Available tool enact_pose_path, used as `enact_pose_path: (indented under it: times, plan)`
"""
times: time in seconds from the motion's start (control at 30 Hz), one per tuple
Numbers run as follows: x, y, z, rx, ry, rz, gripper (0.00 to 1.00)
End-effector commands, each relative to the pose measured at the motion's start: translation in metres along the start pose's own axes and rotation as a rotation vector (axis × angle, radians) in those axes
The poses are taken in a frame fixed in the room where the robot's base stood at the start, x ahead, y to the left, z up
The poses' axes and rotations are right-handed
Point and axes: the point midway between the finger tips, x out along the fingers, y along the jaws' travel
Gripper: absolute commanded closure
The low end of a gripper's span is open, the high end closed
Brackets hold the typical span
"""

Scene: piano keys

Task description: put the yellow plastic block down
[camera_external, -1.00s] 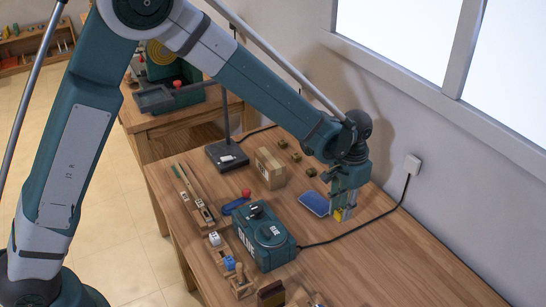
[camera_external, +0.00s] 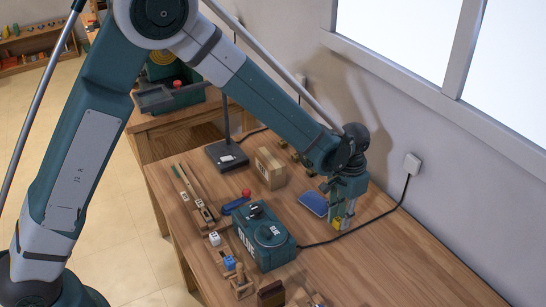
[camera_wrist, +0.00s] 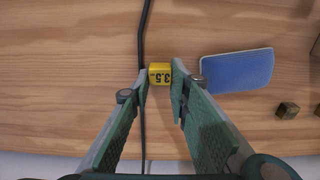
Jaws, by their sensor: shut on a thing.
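The yellow block (camera_external: 337,224), marked "3.5", is between the fingertips of my gripper (camera_external: 341,217), low over the back right part of the wooden table. In the wrist view the yellow block (camera_wrist: 159,73) sits between the two green fingers of my gripper (camera_wrist: 160,76), which are shut on it. The fingers point down at the table. Whether the block touches the wood, I cannot tell.
A blue pad (camera_external: 313,203) lies just left of the block. A black cable (camera_wrist: 143,40) runs close beside the block. The teal device (camera_external: 266,243) stands front left, and a cardboard box (camera_external: 269,168) behind it. The table's right front is clear.

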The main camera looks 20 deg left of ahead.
Motion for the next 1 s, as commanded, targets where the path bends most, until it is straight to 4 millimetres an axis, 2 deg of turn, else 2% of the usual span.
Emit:
enact_pose_path:
  times: [0.07,0.1,0.2,0.73,1.0]
  plan:
    - [0.003,0.0,0.0,0.0,0.0,0.0,0.88]
    - [0.003,0.0,0.0,0.0,0.0,0.0,0.8]
    - [0.002,0.0,0.0,0.0,0.0,0.0,0.67]
    - [-0.003,0.0,0.0,0.0,0.0,0.0,0.66]
    - [-0.03,0.0,0.0,0.0,0.0,0.0,0.66]
